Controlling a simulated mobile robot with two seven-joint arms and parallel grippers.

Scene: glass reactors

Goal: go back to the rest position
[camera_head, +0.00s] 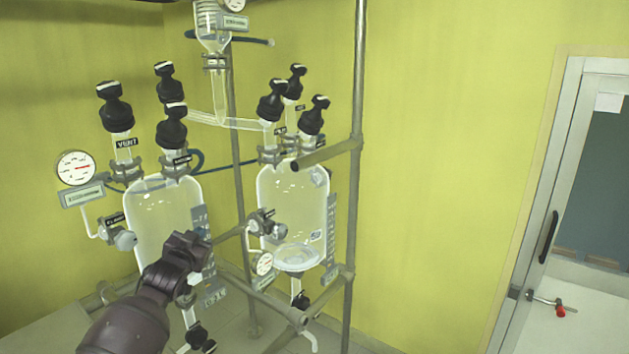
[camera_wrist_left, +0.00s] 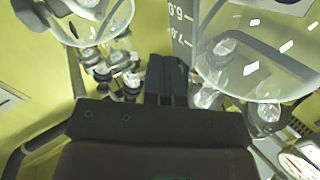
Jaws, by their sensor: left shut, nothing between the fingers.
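My left gripper (camera_head: 190,246) reaches in from the lower left in the head view, in front of the left glass reactor (camera_head: 160,205). In the left wrist view its fingers (camera_wrist_left: 167,80) are together with nothing between them. They point toward the gap between two glass vessels, near a scale strip with numbers (camera_wrist_left: 181,25). I cannot tell whether the gripper touches the glass. My right gripper is not in view.
The right glass reactor (camera_head: 292,205) stands behind, with black-capped valves on top. Metal frame poles (camera_head: 357,120) and rails (camera_head: 265,295) surround the reactors. A round gauge (camera_head: 75,167) is at the left. Yellow wall and a door (camera_head: 540,220) are at the right.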

